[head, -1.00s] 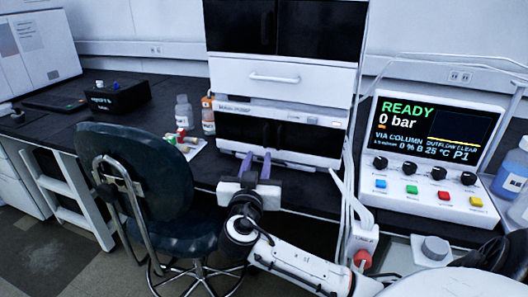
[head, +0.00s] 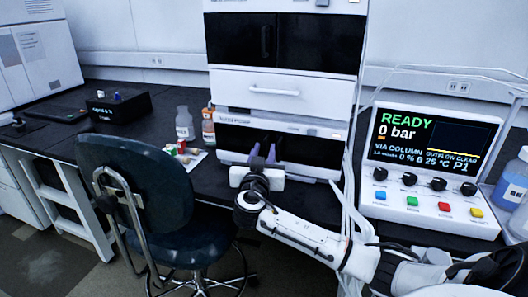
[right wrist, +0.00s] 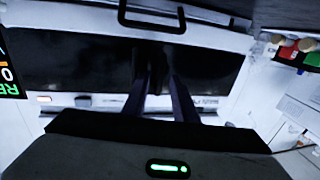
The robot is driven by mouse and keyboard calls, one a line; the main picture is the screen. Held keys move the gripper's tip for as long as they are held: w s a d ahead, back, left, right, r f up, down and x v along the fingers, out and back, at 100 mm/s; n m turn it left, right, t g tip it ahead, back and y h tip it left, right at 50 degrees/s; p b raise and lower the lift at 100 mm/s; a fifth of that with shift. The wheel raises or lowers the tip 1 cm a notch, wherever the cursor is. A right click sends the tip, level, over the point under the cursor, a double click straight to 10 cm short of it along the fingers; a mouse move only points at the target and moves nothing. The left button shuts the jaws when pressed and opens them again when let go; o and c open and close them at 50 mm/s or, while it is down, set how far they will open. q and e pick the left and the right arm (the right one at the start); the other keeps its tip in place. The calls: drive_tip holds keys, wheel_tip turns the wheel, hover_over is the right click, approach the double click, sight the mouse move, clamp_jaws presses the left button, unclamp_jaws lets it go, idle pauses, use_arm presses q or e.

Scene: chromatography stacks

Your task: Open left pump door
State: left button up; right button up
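The pump (head: 318,128) is the white module at the bottom of the instrument stack, with a glossy black double-door front (head: 310,150). The doors look shut; it also shows in the right wrist view (right wrist: 60,70). My right gripper (head: 264,150) is in front of the doors, near their middle, with its two purple-grey fingers pointing at them. In the right wrist view its fingers (right wrist: 165,85) are apart with a gap between them. Dark handles at the door middle are partly hidden by the fingers, and contact cannot be told. My left gripper is out of view.
A white drawer (head: 305,92) with a bar handle and a black-doored module (head: 320,42) sit above the pump. A control screen (head: 425,140) stands right. Bottles (head: 184,123) and small vials stand left. A dark chair (head: 135,185) stands in front, left of my right arm.

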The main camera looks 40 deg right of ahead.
clamp_jaws()
idle(1.3)
